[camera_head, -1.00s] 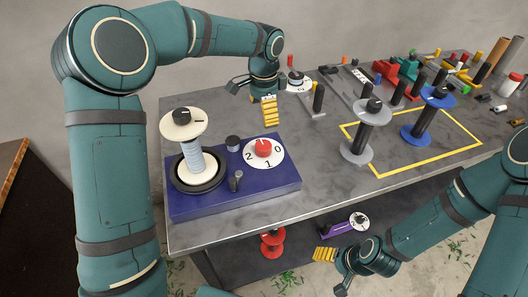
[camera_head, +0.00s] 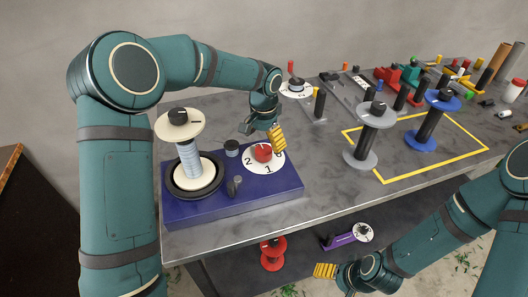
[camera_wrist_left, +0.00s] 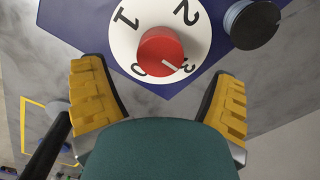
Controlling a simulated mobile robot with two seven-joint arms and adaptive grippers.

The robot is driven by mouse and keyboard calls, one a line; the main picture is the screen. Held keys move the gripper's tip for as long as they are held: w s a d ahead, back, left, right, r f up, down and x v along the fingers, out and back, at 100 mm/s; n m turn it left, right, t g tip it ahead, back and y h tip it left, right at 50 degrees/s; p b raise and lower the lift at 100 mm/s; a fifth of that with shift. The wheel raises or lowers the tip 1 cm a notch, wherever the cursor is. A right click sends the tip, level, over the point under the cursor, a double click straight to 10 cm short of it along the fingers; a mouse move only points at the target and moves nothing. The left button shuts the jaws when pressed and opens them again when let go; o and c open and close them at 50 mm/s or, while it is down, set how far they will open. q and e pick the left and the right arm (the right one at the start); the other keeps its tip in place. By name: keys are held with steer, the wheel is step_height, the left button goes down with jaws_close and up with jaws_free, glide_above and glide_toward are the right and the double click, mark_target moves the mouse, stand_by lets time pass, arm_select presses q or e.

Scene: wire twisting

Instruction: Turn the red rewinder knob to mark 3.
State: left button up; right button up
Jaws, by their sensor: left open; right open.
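The red rewinder knob (camera_head: 263,152) sits on a white round dial (camera_head: 250,167) on the blue rewinder base (camera_head: 232,205). In the left wrist view the knob (camera_wrist_left: 160,50) has a white pointer line, aimed between marks 0 and 3, nearer the 3. Marks 0, 1, 2 and 3 show around it on the dial (camera_wrist_left: 125,45). My left gripper (camera_head: 263,132) is open and empty, just behind and above the knob. In the left wrist view its yellow-padded fingers (camera_wrist_left: 158,75) are spread wide, below the knob in the picture. My right gripper (camera_head: 336,279) is open and empty, low at the front of the table.
A cream spool (camera_head: 187,160) stands on the base left of the dial. A dark knob (camera_head: 232,148) and a small grey post (camera_head: 235,186) are close to the dial. Grey (camera_head: 361,158) and blue (camera_head: 420,142) spools stand to the right, by a yellow outline (camera_head: 410,172).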

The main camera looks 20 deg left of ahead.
mark_target(264, 149)
arm_select(q)
steer(key=shift+f+b, duration=0.3)
steer(key=shift+f, duration=1.65)
steer(key=shift+c, duration=0.4)
steer(key=c, duration=1.1)
steer(key=shift+m+p, duration=0.3)
steer(key=shift+p, duration=0.1)
